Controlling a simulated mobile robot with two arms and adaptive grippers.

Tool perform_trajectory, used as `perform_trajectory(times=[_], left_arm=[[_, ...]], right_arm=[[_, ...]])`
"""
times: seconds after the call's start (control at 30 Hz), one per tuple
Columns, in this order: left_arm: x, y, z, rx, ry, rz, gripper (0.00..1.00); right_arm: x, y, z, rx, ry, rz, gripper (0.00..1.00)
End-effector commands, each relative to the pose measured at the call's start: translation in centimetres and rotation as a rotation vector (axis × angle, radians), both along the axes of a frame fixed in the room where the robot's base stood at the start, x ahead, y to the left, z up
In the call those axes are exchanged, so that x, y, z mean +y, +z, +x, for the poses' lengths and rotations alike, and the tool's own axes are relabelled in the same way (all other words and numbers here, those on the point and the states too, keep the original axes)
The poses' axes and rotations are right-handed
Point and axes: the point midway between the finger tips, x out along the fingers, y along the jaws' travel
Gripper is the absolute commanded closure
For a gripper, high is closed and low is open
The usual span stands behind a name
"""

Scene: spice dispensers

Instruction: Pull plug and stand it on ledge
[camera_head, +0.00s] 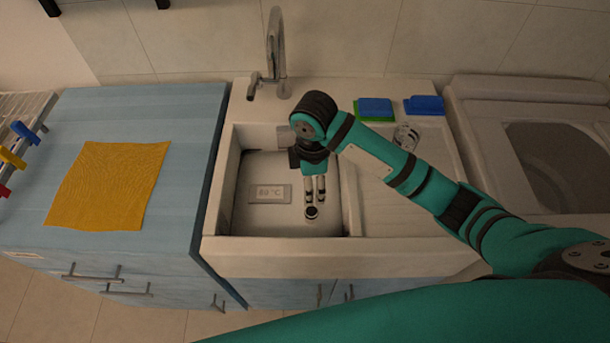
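The dark round plug (312,213) is low in the sink basin (228,185), near its front right part. My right gripper (315,197) reaches down into the basin just above and behind the plug. Its two pale fingers point down with a narrow gap between them, and nothing is visibly held. I cannot tell whether the fingertips touch the plug. The light ledge (330,92) runs along the back of the sink. My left gripper is not in view.
A tap (275,50) stands behind the basin. A green-and-blue sponge (375,108) and a blue one (424,105) lie on the back right ledge. A label reading about 60 °C (270,193) is in the basin. An orange cloth (108,185) lies on the left counter.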

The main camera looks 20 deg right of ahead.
Motion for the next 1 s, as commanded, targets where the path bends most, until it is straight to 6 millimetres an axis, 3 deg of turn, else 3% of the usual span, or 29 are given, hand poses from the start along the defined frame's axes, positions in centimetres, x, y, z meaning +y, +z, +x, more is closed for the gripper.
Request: perform_trajectory(times=[0.13, 0.33, 0.47, 0.57, 0.8, 1.0], left_arm=[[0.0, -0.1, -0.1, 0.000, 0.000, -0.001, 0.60], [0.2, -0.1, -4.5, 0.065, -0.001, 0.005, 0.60], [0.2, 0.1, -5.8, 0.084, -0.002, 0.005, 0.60], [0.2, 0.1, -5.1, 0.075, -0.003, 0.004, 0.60], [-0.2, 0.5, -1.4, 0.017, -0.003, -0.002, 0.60], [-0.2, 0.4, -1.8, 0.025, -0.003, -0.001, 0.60]], right_arm=[[-0.1, -0.9, 0.0, 0.004, 0.003, -0.003, 0.39], [-0.1, -3.9, -0.1, 0.006, 0.001, -0.002, 0.39], [-0.1, -6.6, -0.2, 0.006, 0.000, -0.003, 0.39], [-0.1, -8.6, -0.2, 0.004, 0.000, -0.002, 0.39], [0.0, -13.3, -0.2, 0.004, -0.001, -0.002, 0.39], [-0.1, -16.2, -0.2, 0.002, -0.001, -0.003, 0.39]])
